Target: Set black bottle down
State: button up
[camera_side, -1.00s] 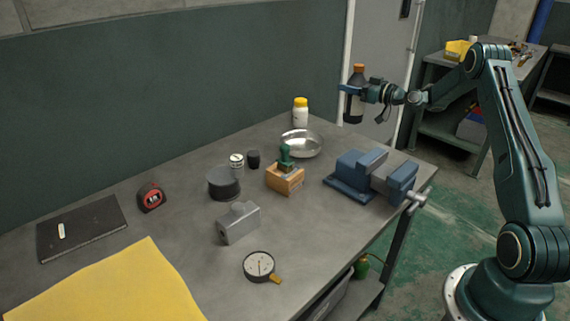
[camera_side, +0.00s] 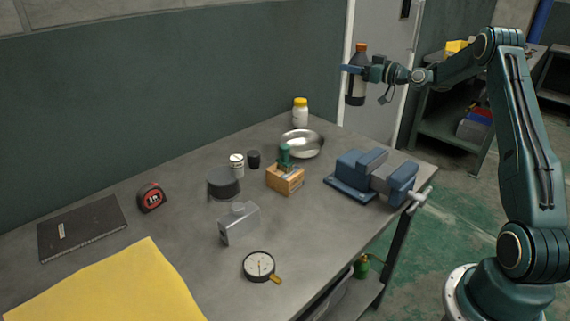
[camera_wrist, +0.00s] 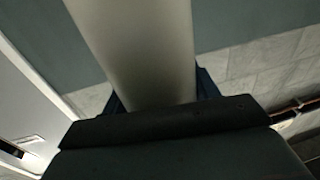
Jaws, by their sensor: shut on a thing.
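The black bottle (camera_side: 356,88) has a dark body, a light label band and an orange-brown cap. It is held upright in the air, above and beyond the far right corner of the workbench in the side view. My gripper (camera_side: 354,70) is shut around its upper part. In the wrist view a pale, blurred cylinder (camera_wrist: 140,50), which seems to be the bottle, fills the upper middle between the blue fingers. The bottle's base is clear of any surface.
The grey workbench (camera_side: 310,225) holds a white bottle with yellow cap (camera_side: 300,112), a metal bowl (camera_side: 301,144), a blue vise (camera_side: 365,175), a wooden block with green tool (camera_side: 285,178), a dark round container (camera_side: 223,184) and a gauge (camera_side: 258,266). Bare bench shows at centre right.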

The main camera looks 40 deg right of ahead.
notch_tip(320, 180, down, 17)
jog(key=shift+s+d+r, duration=0.1)
jog(key=shift+s+d, duration=0.05)
jog(key=shift+s, duration=0.8)
jog(key=shift+s+d+r, duration=0.1)
jog(key=shift+s+d, duration=0.05)
jog(key=shift+s, duration=0.8)
jog(key=shift+s+d, duration=0.15)
jog(key=shift+s, duration=0.8)
jog(key=shift+w, duration=0.15)
